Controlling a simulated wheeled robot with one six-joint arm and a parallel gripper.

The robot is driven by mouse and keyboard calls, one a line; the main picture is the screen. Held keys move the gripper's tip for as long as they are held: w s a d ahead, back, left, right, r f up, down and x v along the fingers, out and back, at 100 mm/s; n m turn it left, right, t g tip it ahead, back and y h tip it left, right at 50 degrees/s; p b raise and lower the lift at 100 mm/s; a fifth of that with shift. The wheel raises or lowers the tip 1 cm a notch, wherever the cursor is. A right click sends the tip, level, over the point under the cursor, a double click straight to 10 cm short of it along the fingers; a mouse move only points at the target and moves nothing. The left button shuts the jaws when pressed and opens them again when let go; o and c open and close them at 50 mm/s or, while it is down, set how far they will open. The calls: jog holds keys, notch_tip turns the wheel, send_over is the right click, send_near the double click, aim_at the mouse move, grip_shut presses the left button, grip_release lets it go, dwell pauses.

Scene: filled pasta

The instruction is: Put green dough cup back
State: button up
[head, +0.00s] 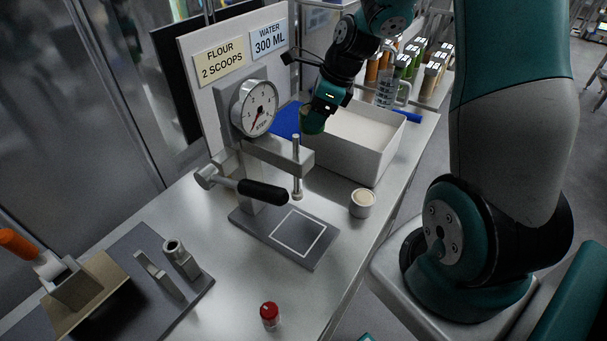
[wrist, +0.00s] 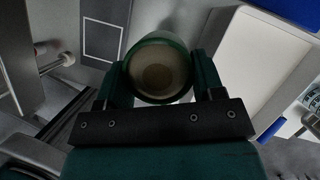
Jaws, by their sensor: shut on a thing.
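The green dough cup (head: 312,123) is held in my gripper (head: 322,108), in the air at the left front edge of a white bin in the head view. In the wrist view the cup (wrist: 160,42) sits between the two fingers of my gripper (wrist: 160,78), which are shut on its sides. The cup's round opening faces the wrist camera, and its inside looks tan with a darker round patch. I cannot tell whether that patch is dough or the cup's bottom.
The white bin (head: 366,160) holds pale flour. A press with a dial gauge (head: 254,107) stands left of it, over a base plate (head: 262,238) with a white square outline. A small metal cup (head: 362,206) and red-capped jar (head: 270,314) stand on the steel counter (head: 205,228).

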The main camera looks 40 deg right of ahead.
notch_tip(320, 180, down, 19)
jog(key=shift+s+d+f+p, duration=0.1)
jog(key=shift+p, duration=1.1)
jog(key=shift+f, duration=0.1)
jog(key=o, duration=1.1)
jog(key=shift+c, duration=0.2)
jog(key=b+v, duration=0.2)
jog(key=v, duration=1)
